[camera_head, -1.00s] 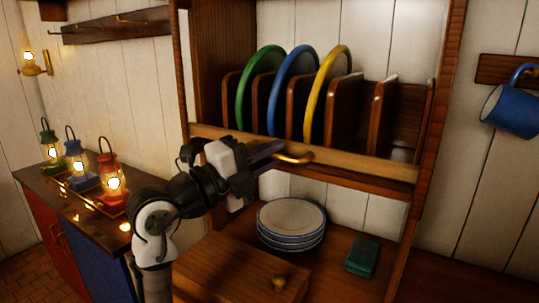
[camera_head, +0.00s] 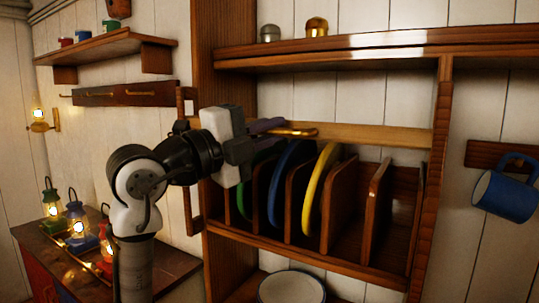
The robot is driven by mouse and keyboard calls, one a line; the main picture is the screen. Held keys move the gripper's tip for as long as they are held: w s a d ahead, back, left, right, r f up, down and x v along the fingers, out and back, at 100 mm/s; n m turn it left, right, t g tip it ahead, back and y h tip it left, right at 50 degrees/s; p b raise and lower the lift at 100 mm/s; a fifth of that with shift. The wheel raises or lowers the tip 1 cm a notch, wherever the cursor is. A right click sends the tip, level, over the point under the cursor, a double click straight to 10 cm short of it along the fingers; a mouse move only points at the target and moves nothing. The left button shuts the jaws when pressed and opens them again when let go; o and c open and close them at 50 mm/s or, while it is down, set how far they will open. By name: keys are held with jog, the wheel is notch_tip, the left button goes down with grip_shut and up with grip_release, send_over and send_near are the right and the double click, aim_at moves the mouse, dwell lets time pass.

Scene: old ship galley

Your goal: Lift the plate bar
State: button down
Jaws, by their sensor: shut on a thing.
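The plate bar (camera_head: 375,137) is a light wooden rail with a brass handle (camera_head: 300,133). It spans the plate rack at about the height of the plates' tops, above the rack's lower front edge. My gripper (camera_head: 280,127) is shut on the brass handle near the bar's left part. A green plate (camera_head: 244,200), a blue plate (camera_head: 283,190) and a yellow plate (camera_head: 316,190) stand upright between wooden dividers in the rack (camera_head: 345,266). My gripper and arm hide the bar's left end and part of the green plate.
A shelf (camera_head: 350,45) with two small domed metal things runs above the bar. A blue mug (camera_head: 505,190) hangs at the right. Lit lanterns (camera_head: 78,225) stand on the left counter. A white plate (camera_head: 291,288) shows below the rack.

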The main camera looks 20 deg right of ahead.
jog(key=shift+a+r, duration=0.1)
jog(key=shift+r, duration=1.1)
jog(key=shift+p, duration=0.3)
jog(key=c, duration=1.8)
grip_release()
jog(key=shift+r, duration=0.1)
jog(key=shift+o, duration=0.3)
jog(key=shift+f, duration=0.2)
jog(key=b+v, duration=0.5)
jog(key=v, duration=0.8)
jog(key=shift+a, duration=0.35)
